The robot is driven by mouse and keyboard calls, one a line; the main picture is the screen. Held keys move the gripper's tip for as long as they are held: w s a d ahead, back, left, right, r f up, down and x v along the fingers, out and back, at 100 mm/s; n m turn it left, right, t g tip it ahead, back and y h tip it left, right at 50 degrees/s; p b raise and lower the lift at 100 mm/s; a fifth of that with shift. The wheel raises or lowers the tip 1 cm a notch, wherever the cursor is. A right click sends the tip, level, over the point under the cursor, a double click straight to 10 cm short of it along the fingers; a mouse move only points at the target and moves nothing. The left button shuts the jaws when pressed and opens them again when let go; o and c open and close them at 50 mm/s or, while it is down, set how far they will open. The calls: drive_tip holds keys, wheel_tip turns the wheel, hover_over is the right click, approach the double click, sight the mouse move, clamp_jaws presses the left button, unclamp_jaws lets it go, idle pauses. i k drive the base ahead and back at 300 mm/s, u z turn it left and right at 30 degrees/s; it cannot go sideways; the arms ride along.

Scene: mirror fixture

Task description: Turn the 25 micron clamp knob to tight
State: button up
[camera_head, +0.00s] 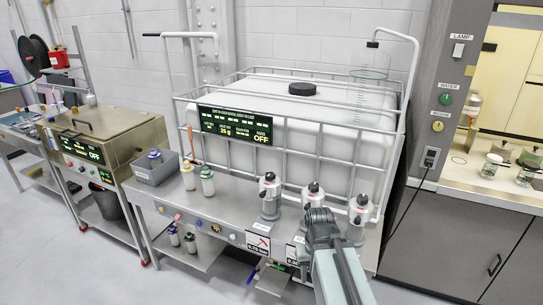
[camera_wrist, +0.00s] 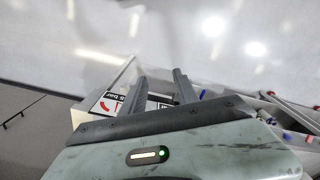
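Three grey-and-white filter housings stand along the right half of the steel bench: a left one (camera_head: 269,197), a middle one (camera_head: 313,195) and a right one (camera_head: 359,217). I cannot read which is 25 micron, and no clamp knob or its setting is clear at this size. My gripper (camera_head: 320,213) is just in front of the middle housing and covers its lower part; contact cannot be told. In the wrist view my gripper (camera_wrist: 160,85) has its two dark fingers apart with nothing between them. No housing or knob is recognisable there.
A white caged tank (camera_head: 330,110) stands behind the housings. A sign with a red mark (camera_head: 257,245) hangs at the bench front. Two bottles (camera_head: 207,181) and a grey bin (camera_head: 155,170) are at the bench's left. Grey cabinets (camera_head: 450,240) stand at right. Floor at front left is clear.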

sight(270, 175)
drive_tip(key=i, duration=0.9)
drive_tip(key=u, duration=0.3)
